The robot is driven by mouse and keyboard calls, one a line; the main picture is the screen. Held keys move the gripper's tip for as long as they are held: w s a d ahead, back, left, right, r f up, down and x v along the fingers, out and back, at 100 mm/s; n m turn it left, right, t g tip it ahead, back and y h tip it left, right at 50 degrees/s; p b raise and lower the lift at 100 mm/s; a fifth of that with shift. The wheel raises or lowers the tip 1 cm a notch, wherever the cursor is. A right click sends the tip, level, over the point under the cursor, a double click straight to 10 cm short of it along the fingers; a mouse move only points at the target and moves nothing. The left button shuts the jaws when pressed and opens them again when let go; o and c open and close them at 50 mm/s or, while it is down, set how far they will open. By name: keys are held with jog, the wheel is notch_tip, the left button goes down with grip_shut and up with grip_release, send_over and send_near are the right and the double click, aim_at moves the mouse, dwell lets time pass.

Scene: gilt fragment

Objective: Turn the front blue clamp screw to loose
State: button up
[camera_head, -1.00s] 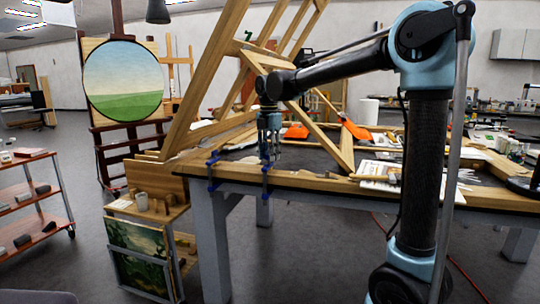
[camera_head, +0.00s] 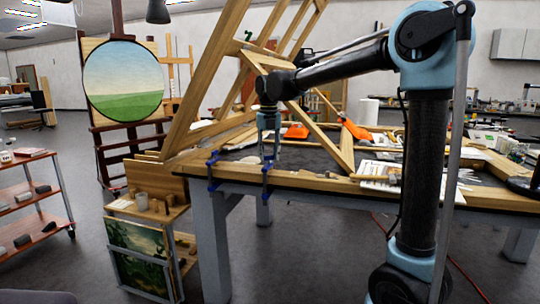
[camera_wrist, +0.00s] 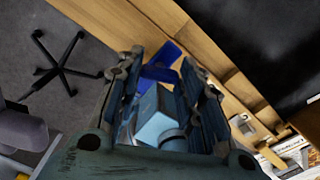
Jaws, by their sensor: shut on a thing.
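Two blue clamps grip the front edge of the wooden worktable. The left clamp (camera_head: 212,171) stands apart from my gripper. The front blue clamp (camera_head: 266,181) is right below my gripper (camera_head: 270,158), which points down at it. In the wrist view the blue clamp (camera_wrist: 160,66) shows between the fingertips of my gripper (camera_wrist: 160,68). My gripper is shut on the clamp's screw end. The fingers and a light blue part of the gripper hide much of the screw, so its turn cannot be read.
A large wooden frame (camera_head: 205,75) leans over the table beside my arm. Orange tools (camera_head: 354,130) and papers (camera_head: 378,172) lie to the right on the table (camera_head: 330,184).

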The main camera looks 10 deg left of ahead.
jog(key=shift+n, duration=0.5)
dwell(0.3)
jog(key=o, duration=1.1)
jog(key=shift+c, duration=0.2)
jog(key=shift+r, duration=0.1)
notch_tip(320, 180, up, 12)
jog(key=shift+w, duration=0.1)
